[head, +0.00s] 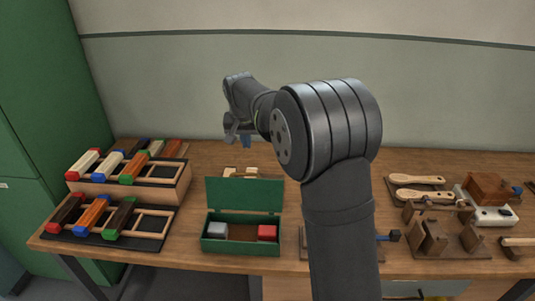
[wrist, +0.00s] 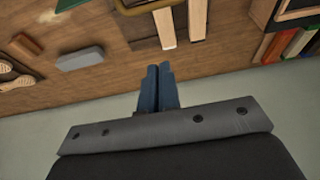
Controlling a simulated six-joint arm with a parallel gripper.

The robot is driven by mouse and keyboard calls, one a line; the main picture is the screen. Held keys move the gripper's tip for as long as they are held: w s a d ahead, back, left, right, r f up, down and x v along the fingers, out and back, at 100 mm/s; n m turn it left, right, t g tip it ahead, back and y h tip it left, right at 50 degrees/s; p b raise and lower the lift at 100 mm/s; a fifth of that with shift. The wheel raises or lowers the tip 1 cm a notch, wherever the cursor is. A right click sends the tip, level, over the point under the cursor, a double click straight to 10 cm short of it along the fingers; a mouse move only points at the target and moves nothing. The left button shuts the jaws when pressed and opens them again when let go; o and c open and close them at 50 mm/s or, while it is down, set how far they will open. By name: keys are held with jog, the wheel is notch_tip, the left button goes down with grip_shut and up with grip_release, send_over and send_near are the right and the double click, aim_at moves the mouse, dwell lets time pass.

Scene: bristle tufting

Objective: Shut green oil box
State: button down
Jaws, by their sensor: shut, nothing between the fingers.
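The green oil box (head: 240,247) stands near the front edge of the table in the head view. Its lid (head: 245,194) is open and stands up at the back. My gripper (head: 246,141) is above and behind the box, apart from the lid. In the wrist view its blue fingers (wrist: 161,85) are together, with nothing between them.
Racks with coloured blocks (head: 95,218) stand on the left. Wooden-handled brushes (head: 418,180) and wooden fixtures (head: 432,238) are on the right. Pale wooden pieces (head: 240,173) lie just behind the lid. A wall (head: 440,90) rises behind the wooden table (head: 210,155).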

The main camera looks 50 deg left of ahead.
aim_at(245, 191)
notch_tip(245, 191, down, 9)
jog(key=shift+s+d, duration=0.3)
dwell(0.4)
jog(key=shift+f, duration=0.1)
jog(key=shift+s+d+r+y, duration=0.2)
jog(key=shift+s+d+y, duration=0.1)
jog(key=shift+s, duration=0.05)
